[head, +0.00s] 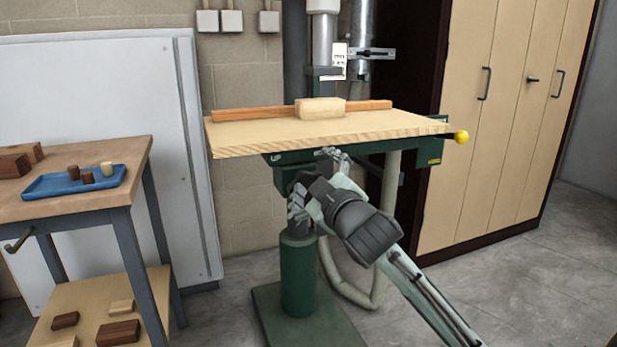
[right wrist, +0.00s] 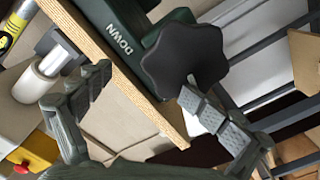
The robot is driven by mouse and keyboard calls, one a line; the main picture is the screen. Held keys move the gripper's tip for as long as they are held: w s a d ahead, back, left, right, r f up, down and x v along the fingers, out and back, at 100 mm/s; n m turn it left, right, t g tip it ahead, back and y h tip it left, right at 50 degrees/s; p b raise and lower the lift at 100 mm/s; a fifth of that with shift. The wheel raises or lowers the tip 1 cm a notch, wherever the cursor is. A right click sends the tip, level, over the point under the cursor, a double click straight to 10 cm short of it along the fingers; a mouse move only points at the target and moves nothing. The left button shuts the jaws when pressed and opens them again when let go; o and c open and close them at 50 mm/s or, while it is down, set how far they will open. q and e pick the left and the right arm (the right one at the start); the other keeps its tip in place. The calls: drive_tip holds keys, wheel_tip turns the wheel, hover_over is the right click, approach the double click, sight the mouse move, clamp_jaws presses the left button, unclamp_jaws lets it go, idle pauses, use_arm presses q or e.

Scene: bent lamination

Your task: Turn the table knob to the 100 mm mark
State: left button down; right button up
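The table knob (right wrist: 185,58) is black and lobed. It sits on a green housing marked DOWN (right wrist: 112,42) under the wooden table (head: 235,137). My right gripper (head: 316,178) is below the table's front edge, by the green column. In the head view the gripper largely hides the knob area. A white scale plate (head: 339,60) stands behind the table; its marks are too small to read. My left gripper is out of view.
A pale block (head: 320,108) and an orange wooden fence (head: 250,113) lie on the table. A yellow ball handle (head: 461,137) sticks out at its right. A workbench (head: 75,210) with a blue tray (head: 50,186) stands left. A hose (head: 388,225) hangs beside the column.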

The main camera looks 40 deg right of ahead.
drive_tip(key=shift+v, duration=3)
drive_tip(key=p+v, duration=0.3)
drive_tip(key=p, duration=0.2)
drive_tip(key=shift+p, duration=0.35)
